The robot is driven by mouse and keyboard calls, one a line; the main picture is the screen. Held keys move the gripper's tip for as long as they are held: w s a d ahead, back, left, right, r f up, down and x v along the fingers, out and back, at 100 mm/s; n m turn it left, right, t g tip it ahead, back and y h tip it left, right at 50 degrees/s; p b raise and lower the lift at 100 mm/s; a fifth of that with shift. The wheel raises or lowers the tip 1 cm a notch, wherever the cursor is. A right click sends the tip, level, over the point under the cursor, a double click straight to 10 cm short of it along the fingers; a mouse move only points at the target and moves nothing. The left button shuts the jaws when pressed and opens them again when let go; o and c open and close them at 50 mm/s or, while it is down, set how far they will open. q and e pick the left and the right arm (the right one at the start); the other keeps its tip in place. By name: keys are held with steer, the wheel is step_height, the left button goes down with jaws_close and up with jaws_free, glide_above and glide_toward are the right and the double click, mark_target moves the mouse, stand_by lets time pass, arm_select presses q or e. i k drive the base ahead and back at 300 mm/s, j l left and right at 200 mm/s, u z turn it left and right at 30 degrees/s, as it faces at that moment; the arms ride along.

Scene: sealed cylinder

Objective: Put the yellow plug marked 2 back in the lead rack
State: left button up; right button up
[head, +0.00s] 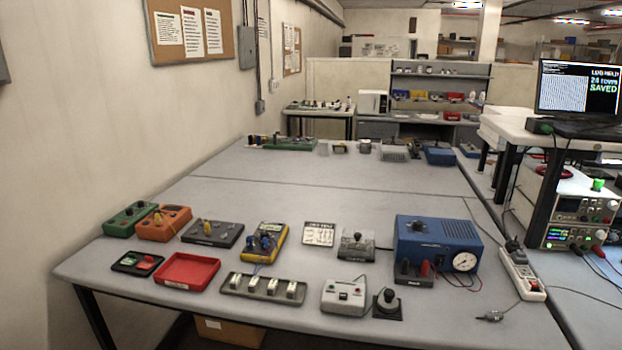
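A small yellow piece (207,227) stands upright on a dark grey box (226,235) at the left of the bench. Another small yellow piece (157,216) shows on the orange box (178,225) beside it. Both are too small to read a number, so I cannot tell which is the plug marked 2. A thin lead runs between the orange and dark grey boxes. No label in view names the lead rack; a black holder with a red piece (425,268) stands in front of the blue box. Neither of my grippers is in view.
The bench (330,190) is clear across its middle. A red tray (187,271), a grey tray with several white blocks (235,288) and a yellow meter (281,234) stand near the front. A blue box with a gauge (421,229) and a power strip (522,273) are at right.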

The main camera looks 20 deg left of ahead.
mark_target(157, 219)
steer(key=i+j+u, duration=0.1)
steer(key=j+u, duration=0.3)
steer(key=i+j+u, duration=0.15)
steer(key=j+u, duration=0.25)
steer(key=i+j+u, duration=0.2)
steer(key=j+u, duration=0.2)
